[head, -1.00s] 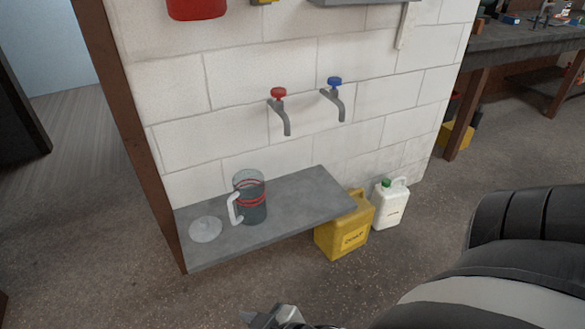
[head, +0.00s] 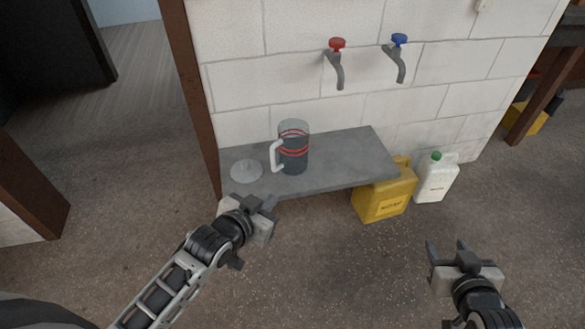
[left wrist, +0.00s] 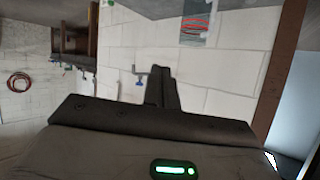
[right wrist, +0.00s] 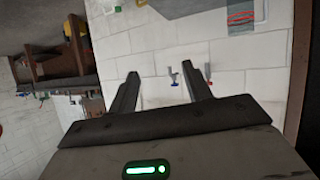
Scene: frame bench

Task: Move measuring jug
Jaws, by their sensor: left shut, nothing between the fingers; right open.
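The measuring jug (head: 293,150) stands upright on a grey shelf (head: 340,165), its white handle towards the left. It is clear, with red bands and dark grey showing through its lower part. It also shows at the top of the left wrist view (left wrist: 195,24) and the right wrist view (right wrist: 241,18), cut off by the frame edge. My left gripper (head: 264,203) is shut and empty, in front of the shelf and lower left of the jug in the head view. My right gripper (head: 447,248) is open and empty, well to the right of the jug.
A pale round disc (head: 246,171) lies on the shelf left of the jug. A red-handled tap (head: 338,62) and a blue-handled tap (head: 398,58) stick out of the wall above. A yellow canister (head: 385,196) and a white canister (head: 436,178) stand at the shelf's right end.

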